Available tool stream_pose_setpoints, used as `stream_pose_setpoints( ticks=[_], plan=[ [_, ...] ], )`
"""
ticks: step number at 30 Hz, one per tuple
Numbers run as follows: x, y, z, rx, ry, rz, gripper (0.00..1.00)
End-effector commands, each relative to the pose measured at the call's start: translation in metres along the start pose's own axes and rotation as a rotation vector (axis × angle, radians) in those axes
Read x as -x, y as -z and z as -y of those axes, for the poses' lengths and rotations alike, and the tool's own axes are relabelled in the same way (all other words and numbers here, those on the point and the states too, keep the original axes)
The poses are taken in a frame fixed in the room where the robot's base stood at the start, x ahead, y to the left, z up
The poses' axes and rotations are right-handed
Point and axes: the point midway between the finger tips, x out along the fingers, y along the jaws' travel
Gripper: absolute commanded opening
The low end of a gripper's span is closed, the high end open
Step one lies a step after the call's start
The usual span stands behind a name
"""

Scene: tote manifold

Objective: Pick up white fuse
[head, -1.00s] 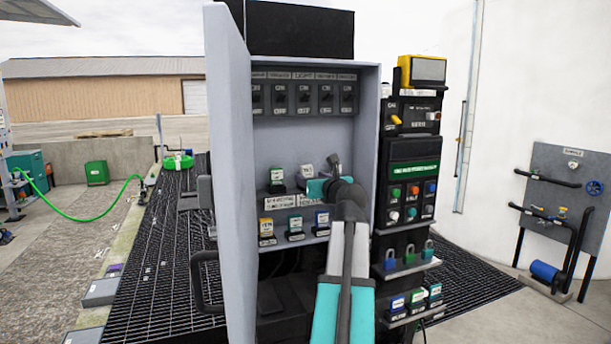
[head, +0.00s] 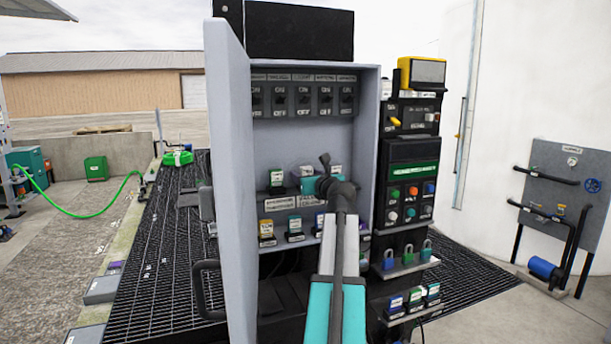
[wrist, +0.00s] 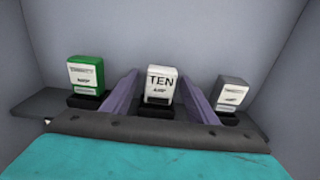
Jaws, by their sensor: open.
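The white fuse (wrist: 160,86), marked TEN AMP, stands upright in a black holder on the upper shelf of the open cabinet. In the head view, the white fuse (head: 306,171) shows just above my teal wrist. My gripper (wrist: 158,77) is open, with one purple-grey finger on each side of the white fuse. Small gaps seem to show between fingers and fuse; contact cannot be told. In the head view the fingers are hidden by my wrist.
A green fuse (wrist: 85,74) stands left of the white one and a grey fuse (wrist: 233,93) right. Breaker switches (head: 304,95) sit above. The cabinet door (head: 228,200) stands open at left.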

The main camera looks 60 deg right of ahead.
Motion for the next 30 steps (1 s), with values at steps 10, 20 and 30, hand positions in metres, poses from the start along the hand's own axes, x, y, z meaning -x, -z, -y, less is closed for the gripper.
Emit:
stream_pose_setpoints(
  ticks=[10,20,30],
  plan=[
    [-0.0015,0.0005,-0.0009,0.000,-0.001,0.000,0.53],
    [-0.0016,0.0004,-0.0014,-0.001,-0.002,0.000,0.36],
    [-0.0016,0.0003,-0.0018,-0.001,-0.002,0.000,0.09]
  ],
)
